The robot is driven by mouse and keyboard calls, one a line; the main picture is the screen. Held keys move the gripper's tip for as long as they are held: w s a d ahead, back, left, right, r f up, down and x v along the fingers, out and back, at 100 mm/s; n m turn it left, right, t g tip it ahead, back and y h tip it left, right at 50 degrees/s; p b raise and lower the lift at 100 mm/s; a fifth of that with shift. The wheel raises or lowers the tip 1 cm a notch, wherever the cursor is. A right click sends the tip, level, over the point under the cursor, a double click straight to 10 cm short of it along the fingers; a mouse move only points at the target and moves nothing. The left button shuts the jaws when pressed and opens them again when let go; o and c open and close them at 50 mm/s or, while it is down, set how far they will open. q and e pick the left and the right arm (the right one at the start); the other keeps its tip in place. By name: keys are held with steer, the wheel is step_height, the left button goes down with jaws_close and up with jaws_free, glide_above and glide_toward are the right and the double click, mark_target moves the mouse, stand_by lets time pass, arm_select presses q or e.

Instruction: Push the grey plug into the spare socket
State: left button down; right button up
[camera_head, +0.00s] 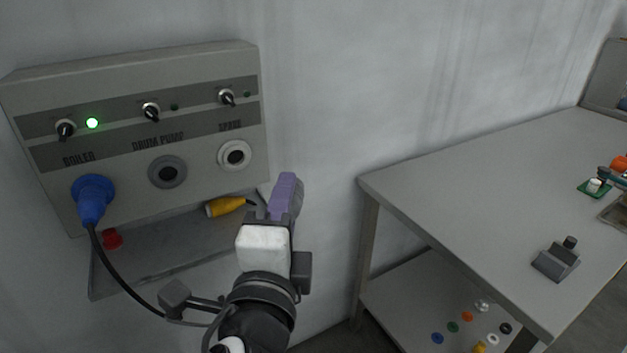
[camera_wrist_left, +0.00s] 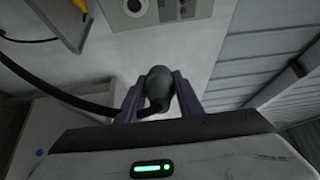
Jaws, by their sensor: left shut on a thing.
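The grey plug (camera_wrist_left: 158,86) sits between the purple fingers of my left gripper (camera_head: 287,192), which is shut on it. In the head view the plug is mostly hidden behind a finger. A black cable runs from the plug to the left in the left wrist view. The spare socket (camera_head: 235,155) is a dark hole in a pale ring at the right end of the grey wall panel, and it looks empty. It also shows in the left wrist view (camera_wrist_left: 134,6), at the top edge. The gripper is below and right of the socket, with the plug apart from it. My right gripper is not in view.
A blue plug (camera_head: 92,198) is in the boiler socket; the grey drum pump socket (camera_head: 167,172) is empty. A yellow plug (camera_head: 225,206) and a red piece (camera_head: 112,239) lie on the shelf (camera_head: 150,259) below. A grey table (camera_head: 470,180) stands to the right.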

arm_select(q)
steer(key=shift+d, duration=0.25)
steer(key=shift+w+r, duration=0.1)
steer(key=shift+w, duration=0.05)
steer(key=w+a+f+n+g+y+b, duration=0.2)
steer(key=w+a+f+n+g+y, duration=0.1)
steer(key=w+a+n+y, duration=0.3)
steer(key=w+a+f+y, duration=0.1)
steer(key=w+a+y, duration=0.1)
steer(key=w+y, duration=0.2)
steer(key=shift+w+f+n, duration=0.3)
steer(key=shift+w+n, duration=0.1)
steer(key=shift+a, duration=0.15)
steer(key=shift+b+x, duration=0.5)
steer(key=shift+x, duration=2.35)
